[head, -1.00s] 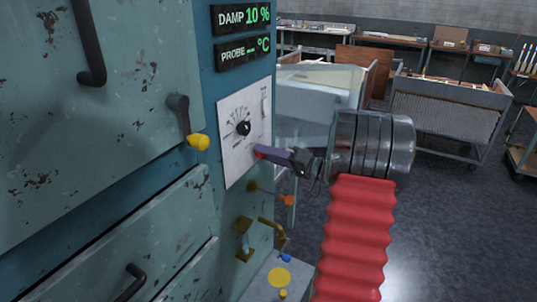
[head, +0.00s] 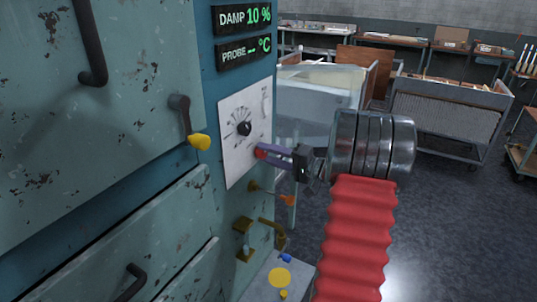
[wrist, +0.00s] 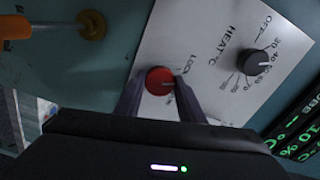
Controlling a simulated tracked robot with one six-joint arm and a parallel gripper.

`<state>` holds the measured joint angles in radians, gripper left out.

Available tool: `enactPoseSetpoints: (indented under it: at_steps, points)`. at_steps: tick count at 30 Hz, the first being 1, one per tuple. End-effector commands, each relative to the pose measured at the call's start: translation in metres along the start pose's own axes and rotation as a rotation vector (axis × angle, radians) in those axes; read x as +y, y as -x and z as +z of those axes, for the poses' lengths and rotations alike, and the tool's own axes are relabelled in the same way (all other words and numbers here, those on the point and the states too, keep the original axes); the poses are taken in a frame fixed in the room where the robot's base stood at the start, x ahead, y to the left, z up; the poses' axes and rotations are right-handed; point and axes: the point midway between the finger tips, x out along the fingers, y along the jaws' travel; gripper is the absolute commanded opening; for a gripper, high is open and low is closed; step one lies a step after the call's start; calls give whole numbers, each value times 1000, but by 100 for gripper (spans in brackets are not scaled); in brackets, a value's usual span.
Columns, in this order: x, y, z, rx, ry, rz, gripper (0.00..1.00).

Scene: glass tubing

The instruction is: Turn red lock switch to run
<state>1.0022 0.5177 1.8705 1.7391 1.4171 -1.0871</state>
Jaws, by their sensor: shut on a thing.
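The red lock switch (wrist: 159,81) is a round red knob low on the white control panel (wrist: 215,50), beside lettering that reads LOCK in the wrist view. It also shows in the head view (head: 261,152), partly covered by my fingers. My gripper (head: 277,156) reaches in from the right, its purple fingers at the knob. In the wrist view my gripper (wrist: 155,88) has one finger on each side of the red knob, shut on it. Any RUN lettering is hidden or too small to read.
The black HEAT dial (head: 243,129) sits above the switch on the panel. An orange-handled lever (head: 287,200) and brass valve (head: 243,240) are below. A yellow-tipped handle (head: 199,142) is on the door at left. Damp and probe displays (head: 243,35) are above.

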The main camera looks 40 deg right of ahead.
Motion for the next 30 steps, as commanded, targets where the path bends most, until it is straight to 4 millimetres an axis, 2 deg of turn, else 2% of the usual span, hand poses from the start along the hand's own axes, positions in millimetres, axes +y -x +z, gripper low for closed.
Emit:
enactPoseSetpoints:
  at_steps: [30]
  points:
    - [5,1,1,4,-964,9,13]
